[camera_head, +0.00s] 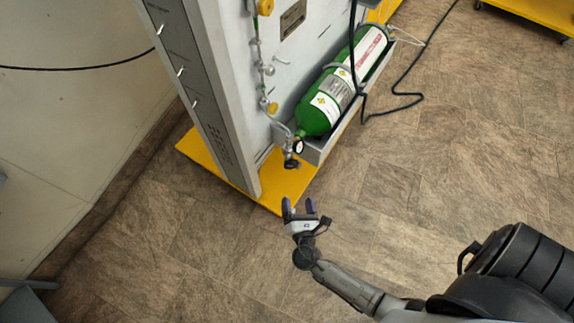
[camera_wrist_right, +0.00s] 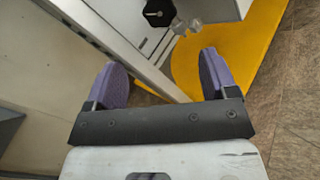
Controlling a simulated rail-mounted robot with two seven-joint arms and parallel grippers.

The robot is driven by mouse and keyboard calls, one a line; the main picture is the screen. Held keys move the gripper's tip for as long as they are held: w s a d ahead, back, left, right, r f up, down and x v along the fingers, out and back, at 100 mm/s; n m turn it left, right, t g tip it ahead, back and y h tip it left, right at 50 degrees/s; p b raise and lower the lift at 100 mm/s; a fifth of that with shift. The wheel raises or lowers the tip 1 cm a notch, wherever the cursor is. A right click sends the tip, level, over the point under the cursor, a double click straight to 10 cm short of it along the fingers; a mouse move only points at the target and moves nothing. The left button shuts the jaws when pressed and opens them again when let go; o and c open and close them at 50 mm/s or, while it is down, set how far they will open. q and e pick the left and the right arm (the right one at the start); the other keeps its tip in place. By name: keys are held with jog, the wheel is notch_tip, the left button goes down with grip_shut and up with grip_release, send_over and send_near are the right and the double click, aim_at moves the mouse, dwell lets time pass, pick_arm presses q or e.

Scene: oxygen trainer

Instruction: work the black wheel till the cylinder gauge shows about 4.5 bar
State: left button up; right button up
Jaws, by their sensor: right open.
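The green cylinder (camera_head: 313,117) lies tilted in a grey tray on the side of the trainer in the head view. A small round gauge (camera_head: 298,146) sits at its near end; its reading is too small to make out. The black wheel (camera_head: 291,163) is just below the gauge, and it also shows at the top of the right wrist view (camera_wrist_right: 158,12). My right gripper (camera_head: 298,203) is open and empty, apart from the wheel and nearer to me. Its two purple fingers (camera_wrist_right: 162,72) stand spread in the wrist view, with the wheel beyond them. My left gripper is not in view.
The trainer's grey upright post (camera_head: 215,130) stands left of the wheel, on a yellow base plate (camera_head: 285,190). Yellow-handled fittings (camera_head: 270,107) and a thin pipe run up the panel. A black cable (camera_head: 405,94) hangs at the right. The floor around my right gripper is clear.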

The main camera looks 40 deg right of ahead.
aim_at(291, 167)
jog(key=shift+n, duration=0.6)
jog(key=b+x, duration=0.3)
jog(key=x, duration=1.1)
jog(key=shift+a, duration=0.1)
jog(key=shift+c, duration=0.4)
